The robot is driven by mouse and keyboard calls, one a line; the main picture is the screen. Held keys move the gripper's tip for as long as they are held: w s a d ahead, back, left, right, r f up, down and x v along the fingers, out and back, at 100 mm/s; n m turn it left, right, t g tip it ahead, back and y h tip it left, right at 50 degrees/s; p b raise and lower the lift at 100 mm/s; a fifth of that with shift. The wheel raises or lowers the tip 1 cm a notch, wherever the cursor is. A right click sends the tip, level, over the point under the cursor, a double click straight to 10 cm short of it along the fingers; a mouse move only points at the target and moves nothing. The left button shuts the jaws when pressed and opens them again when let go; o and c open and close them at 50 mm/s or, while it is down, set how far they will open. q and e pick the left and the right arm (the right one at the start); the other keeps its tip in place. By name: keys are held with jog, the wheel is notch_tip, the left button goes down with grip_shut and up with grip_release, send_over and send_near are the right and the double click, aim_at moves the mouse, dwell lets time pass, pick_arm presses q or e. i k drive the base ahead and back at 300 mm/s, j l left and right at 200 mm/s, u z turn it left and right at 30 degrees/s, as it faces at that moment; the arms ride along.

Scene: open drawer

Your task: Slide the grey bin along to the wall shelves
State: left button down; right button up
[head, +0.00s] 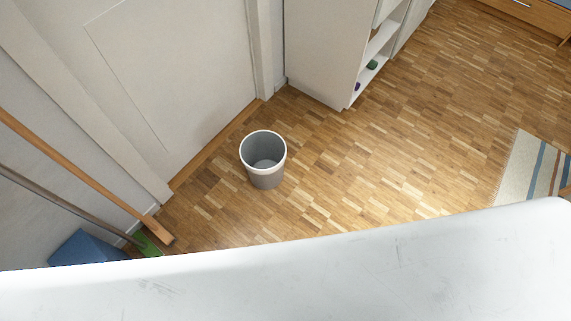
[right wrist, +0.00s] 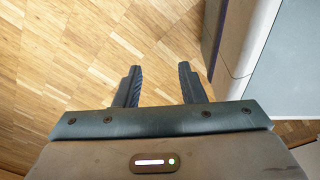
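The grey bin (head: 265,172) stands upright on the wooden floor in the head view, near the white door, and looks empty inside. The white wall shelves (head: 371,62) stand beyond it, up and to the right, with small dark and green items on them. A stretch of bare floor lies between bin and shelves. My right gripper (right wrist: 159,75) shows in the right wrist view with its two dark fingers apart and nothing between them. It is over bare wooden floor. The bin is not visible in that view. My left gripper is not in view.
A white door (head: 175,70) is left of the bin. A broom (head: 90,180) and a blue dustpan-like object (head: 85,249) are at lower left. A striped rug (head: 530,168) lies at right. A large white surface fills the bottom of the head view.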

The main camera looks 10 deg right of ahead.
aim_at(262, 152)
jog(key=u, duration=0.4)
jog(key=l+u, duration=0.35)
jog(key=u, duration=0.15)
jog(key=l+u, duration=0.75)
jog(key=u, duration=0.2)
jog(key=k+l+u, duration=0.1)
jog(key=l+u, duration=0.2)
jog(key=u, duration=0.15)
